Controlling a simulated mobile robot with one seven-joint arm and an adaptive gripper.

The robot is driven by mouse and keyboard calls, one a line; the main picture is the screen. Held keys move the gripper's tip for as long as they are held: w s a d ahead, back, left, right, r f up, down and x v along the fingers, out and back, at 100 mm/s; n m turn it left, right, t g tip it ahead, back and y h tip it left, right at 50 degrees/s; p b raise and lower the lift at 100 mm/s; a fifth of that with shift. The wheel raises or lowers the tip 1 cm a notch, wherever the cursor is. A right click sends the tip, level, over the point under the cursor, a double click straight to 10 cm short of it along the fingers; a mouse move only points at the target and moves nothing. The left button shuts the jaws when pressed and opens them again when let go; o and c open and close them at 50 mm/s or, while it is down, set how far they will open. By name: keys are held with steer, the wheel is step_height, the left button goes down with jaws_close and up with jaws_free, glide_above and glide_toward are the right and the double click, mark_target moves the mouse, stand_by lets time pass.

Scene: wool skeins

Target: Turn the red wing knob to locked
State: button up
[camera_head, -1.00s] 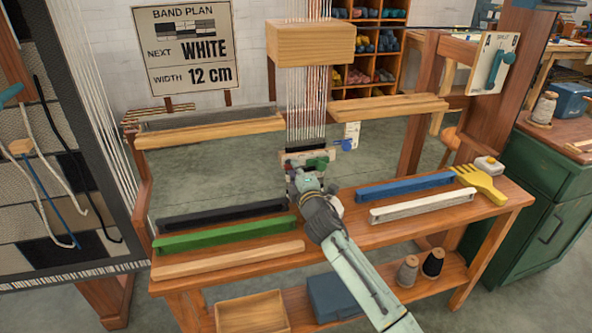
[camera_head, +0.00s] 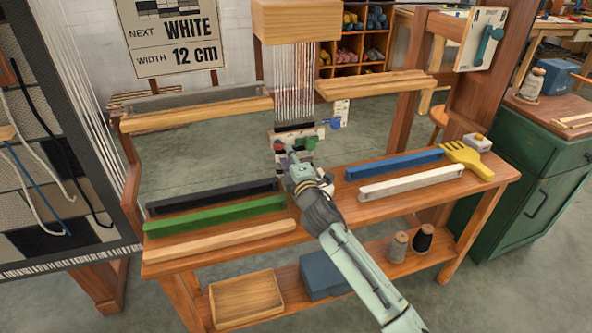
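The fixture (camera_head: 300,134) is a small pale clamp-like bar at the foot of the white warp threads, behind the bench's middle. Small coloured parts sit on it, red and green among them. The red wing knob is too small and too covered by my gripper to make out its angle. A blue knob (camera_head: 333,123) sticks out at the fixture's right, near a white tag (camera_head: 341,112). My gripper (camera_head: 291,155) is at the fixture's front, its fingers pointing away from the camera. Its fingertips are too small to tell whether they are open, shut or touching the knob.
A black bar (camera_head: 212,197), a green bar (camera_head: 215,216) and a wooden bar (camera_head: 220,240) lie on the bench left of my arm. A blue bar (camera_head: 394,164), a white bar (camera_head: 411,182) and a yellow comb (camera_head: 467,160) lie to the right.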

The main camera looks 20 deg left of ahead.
steer(key=v, duration=0.7)
steer(key=shift+s+d, duration=0.2)
steer(key=shift+s, duration=0.1)
